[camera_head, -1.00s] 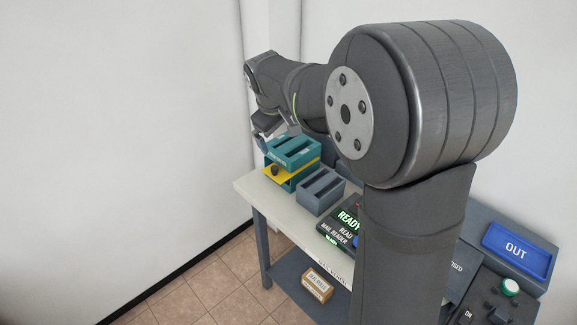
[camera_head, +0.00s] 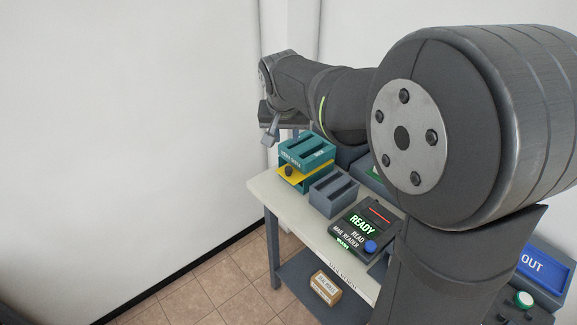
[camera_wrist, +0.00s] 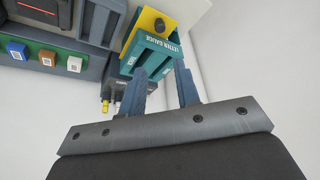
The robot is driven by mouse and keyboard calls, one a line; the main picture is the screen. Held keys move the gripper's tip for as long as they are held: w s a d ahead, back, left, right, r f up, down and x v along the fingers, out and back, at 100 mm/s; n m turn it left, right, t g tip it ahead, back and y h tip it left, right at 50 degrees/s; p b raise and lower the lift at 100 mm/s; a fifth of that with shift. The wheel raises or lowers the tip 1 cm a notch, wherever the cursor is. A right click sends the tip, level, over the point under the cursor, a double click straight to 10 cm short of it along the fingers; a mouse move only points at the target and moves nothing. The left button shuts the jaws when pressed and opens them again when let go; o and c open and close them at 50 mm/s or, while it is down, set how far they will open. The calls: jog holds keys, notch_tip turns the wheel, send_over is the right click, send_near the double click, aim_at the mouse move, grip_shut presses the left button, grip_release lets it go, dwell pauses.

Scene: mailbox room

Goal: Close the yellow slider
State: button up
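The yellow slider (camera_head: 305,174) is a flat plate with a dark round knob (camera_head: 289,171). It sticks out from the front of the teal letter gauge (camera_head: 306,148), which stands at the table's far left corner. In the wrist view the yellow slider (camera_wrist: 144,24) and its knob (camera_wrist: 159,25) show at the top, beyond the gauge's labelled face. My gripper (camera_wrist: 160,70) is open, its two fingers apart with nothing between them. In the head view my gripper (camera_head: 270,132) hangs in the air up and left of the gauge, apart from the slider.
A grey slotted box (camera_head: 333,193) stands beside the gauge, then the mail reader (camera_head: 360,228) with a lit READY display. The wrist view shows blue, brown and white blocks (camera_wrist: 46,57) in a grey holder. A carton (camera_head: 325,287) lies on the lower shelf. White walls stand close left and behind.

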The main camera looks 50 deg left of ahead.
aim_at(288, 168)
jog(key=x, duration=1.7)
jog(key=shift+f, duration=0.15)
